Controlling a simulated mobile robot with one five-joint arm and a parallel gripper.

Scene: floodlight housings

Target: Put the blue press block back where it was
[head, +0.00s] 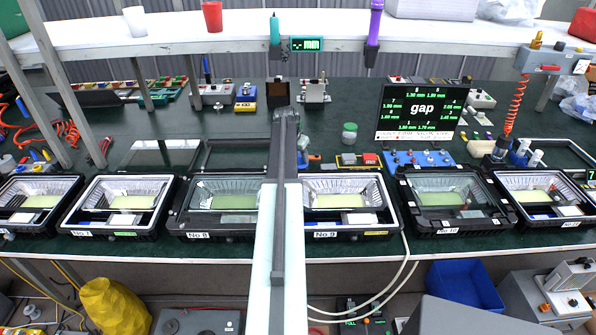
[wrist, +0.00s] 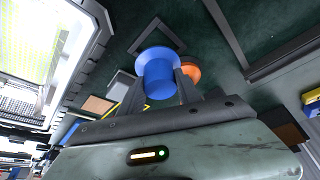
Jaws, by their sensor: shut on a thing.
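The blue press block (wrist: 158,75), a flanged round piece, sits between the two fingers of my gripper (wrist: 160,92) in the wrist view. My gripper is shut on it, with the wide flange facing away from the palm. The dark green bench top (wrist: 125,45) shows beyond it; I cannot tell how high the block is above it. In the head view my arm reaches over the bench between the housings marked No 8 (head: 197,236) and No 9 (head: 325,236). My fingers are not clear there.
An orange round thing (wrist: 191,72) lies beyond the right finger. A lit floodlight housing (wrist: 30,40) is close on the left in the wrist view. The gap display (head: 420,112) and a lidded jar (head: 349,133) stand behind the housing row. Bare green bench (head: 345,100) lies behind the jar.

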